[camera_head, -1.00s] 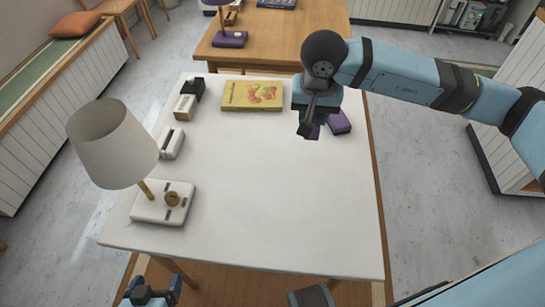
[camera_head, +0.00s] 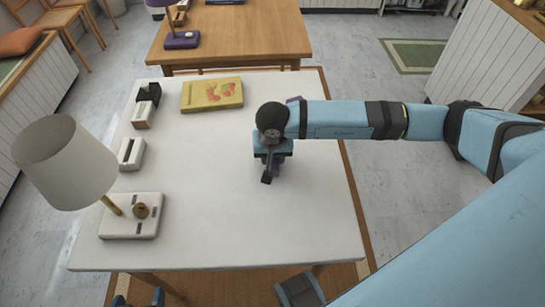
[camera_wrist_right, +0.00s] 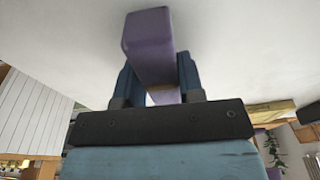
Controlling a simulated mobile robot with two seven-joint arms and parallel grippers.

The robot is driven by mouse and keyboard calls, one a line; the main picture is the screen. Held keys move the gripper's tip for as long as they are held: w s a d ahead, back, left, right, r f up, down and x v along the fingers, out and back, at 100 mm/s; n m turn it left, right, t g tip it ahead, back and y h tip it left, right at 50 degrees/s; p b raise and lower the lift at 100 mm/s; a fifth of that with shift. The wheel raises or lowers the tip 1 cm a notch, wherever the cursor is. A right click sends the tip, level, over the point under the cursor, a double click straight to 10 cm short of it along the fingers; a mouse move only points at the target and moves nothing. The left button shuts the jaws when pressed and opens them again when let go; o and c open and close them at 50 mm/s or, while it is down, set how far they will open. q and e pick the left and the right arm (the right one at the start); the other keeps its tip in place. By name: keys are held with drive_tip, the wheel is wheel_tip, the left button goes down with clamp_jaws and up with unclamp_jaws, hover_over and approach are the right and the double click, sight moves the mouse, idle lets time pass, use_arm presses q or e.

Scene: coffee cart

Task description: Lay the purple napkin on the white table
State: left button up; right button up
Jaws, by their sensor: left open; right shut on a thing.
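The purple napkin (camera_wrist_right: 150,45) looks like a thick folded strip in the right wrist view, between the two blue fingers of my right gripper (camera_wrist_right: 158,75). In the head view, my right gripper (camera_head: 269,172) points down over the middle of the white table (camera_head: 215,225). A bit of the napkin (camera_head: 280,169) shows beside its fingers there; the rest is hidden. I cannot tell whether the napkin touches the table. My left gripper (camera_head: 138,301) is open and empty at the bottom edge of the head view, in front of the table, partly cut off.
A lamp (camera_head: 66,160) on a white base and several small holders (camera_head: 131,153) line the table's left side. A yellow book (camera_head: 212,94) lies at the back. Another purple thing (camera_head: 293,100) shows behind my right arm. The table's front middle is clear.

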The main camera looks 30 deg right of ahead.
sight(273, 160)
drive_tip(key=shift+f, duration=0.5)
drive_tip(key=shift+f, duration=0.2)
drive_tip(key=o, duration=0.9)
drive_tip(key=shift+r, duration=0.1)
wheel_tip(273, 160, up, 12)
drive_tip(key=s, duration=0.1)
drive_tip(key=shift+s+a+p, duration=0.3)
drive_tip(key=shift+a+p, duration=0.05)
drive_tip(key=shift+p, duration=0.05)
